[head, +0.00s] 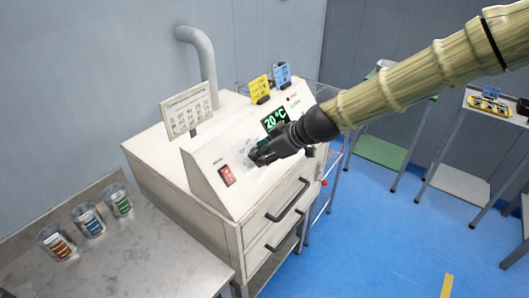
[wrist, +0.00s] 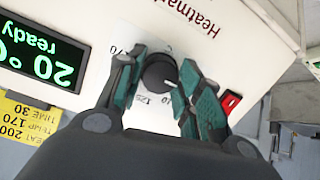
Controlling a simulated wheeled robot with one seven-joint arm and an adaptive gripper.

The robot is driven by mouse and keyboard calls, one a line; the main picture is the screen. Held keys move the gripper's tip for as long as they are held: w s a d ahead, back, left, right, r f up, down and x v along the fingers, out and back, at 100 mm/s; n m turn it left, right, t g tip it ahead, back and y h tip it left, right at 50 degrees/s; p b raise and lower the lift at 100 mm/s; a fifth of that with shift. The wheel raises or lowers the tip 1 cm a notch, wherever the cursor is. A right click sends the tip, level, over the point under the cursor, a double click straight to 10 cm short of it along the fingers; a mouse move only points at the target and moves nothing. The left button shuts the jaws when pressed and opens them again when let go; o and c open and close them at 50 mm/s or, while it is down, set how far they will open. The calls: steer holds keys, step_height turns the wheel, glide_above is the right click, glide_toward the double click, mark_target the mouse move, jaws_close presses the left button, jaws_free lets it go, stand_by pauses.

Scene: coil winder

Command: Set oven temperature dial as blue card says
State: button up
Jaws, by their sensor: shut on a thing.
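The oven's temperature dial (wrist: 158,74) is a dark round knob on the sloped white panel. Scale marks reading 170 and 125 show around it, upside down in the wrist view; where its pointer stands I cannot tell. My gripper (wrist: 157,80) has its green fingers on either side of the dial, shut on it. In the head view my gripper (head: 258,155) hides the dial. The blue card (head: 282,75) stands on top of the oven at the back right; its text is too small to read. The green display (wrist: 38,55) reads 20 °C, ready.
A yellow card (head: 259,89) stands left of the blue card; in the wrist view it reads TEMP 170, TIME 30. A red switch (head: 226,176) is on the panel's left. Several sample jars (head: 88,220) stand on the metal bench. Blue floor lies open right of the oven.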

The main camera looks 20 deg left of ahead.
steer(key=shift+m, duration=0.4)
steer(key=m, duration=0.3)
steer(key=shift+y+b, duration=0.3)
steer(key=shift+b, duration=0.1)
steer(key=shift+m+g, duration=0.3)
steer(key=shift+m, duration=2)
steer(key=o, duration=1)
